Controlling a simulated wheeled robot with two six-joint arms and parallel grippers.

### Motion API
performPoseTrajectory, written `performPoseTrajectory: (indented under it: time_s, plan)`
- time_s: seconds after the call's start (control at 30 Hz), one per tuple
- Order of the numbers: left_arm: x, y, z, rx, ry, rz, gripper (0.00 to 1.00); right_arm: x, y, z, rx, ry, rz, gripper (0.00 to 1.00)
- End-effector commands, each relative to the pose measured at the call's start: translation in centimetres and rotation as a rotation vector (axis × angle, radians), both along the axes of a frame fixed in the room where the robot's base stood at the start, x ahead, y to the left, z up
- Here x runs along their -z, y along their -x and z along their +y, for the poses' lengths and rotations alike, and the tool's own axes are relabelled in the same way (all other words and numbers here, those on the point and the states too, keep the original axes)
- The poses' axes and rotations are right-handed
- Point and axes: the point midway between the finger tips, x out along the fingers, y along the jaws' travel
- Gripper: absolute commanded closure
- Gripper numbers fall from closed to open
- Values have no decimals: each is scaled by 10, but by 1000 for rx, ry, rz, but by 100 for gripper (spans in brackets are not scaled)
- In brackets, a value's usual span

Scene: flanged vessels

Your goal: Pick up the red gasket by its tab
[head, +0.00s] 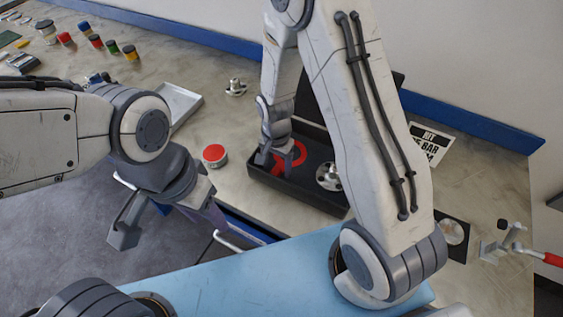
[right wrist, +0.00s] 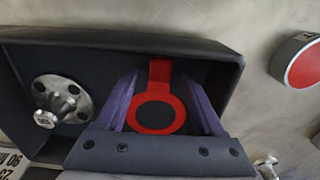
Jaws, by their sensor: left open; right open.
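The red gasket, a flat ring with a tab, lies in a black tray (head: 305,197). In the right wrist view the gasket ring (right wrist: 179,110) is nearest my gripper's palm and its tab (right wrist: 160,72) points away toward the tray wall. My right gripper (right wrist: 160,80) is open, one finger on either side of the gasket and apart from it. In the head view my right gripper (head: 277,162) reaches down into the tray and partly hides the gasket (head: 301,152). My left gripper (head: 170,228) is open and empty, in front of the bench's edge.
A silver flanged part (head: 329,177) sits in the same tray, beside the gasket. A red-topped round container (head: 215,153) stands left of the tray. A metal tray (head: 181,103), another flanged part (head: 236,87) and a sign (head: 428,143) lie around. Bare bench shows left of the black tray.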

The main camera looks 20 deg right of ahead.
Motion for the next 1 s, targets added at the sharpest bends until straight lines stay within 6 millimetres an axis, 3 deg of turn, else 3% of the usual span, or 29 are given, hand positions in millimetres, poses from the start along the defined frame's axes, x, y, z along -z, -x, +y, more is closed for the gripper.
performPoseTrajectory:
  time_s: [0.23,0.27,0.4,0.43,0.77,1.0]
  plan:
    - [0,0,0,0,0,0,50,2,0,0,0,-1,-2,30]
    - [0,0,0,0,0,0,50,2,0,0,0,0,-1,38]
    - [0,0,0,0,0,0,50,2,0,0,0,0,-1,91]
    - [0,0,0,0,0,0,50,2,0,0,0,0,-1,100]
    - [0,0,0,0,0,0,50,1,-1,0,0,-1,-2,100]
    - [5,0,0,0,0,0,50,-17,-2,0,0,-1,-6,100]
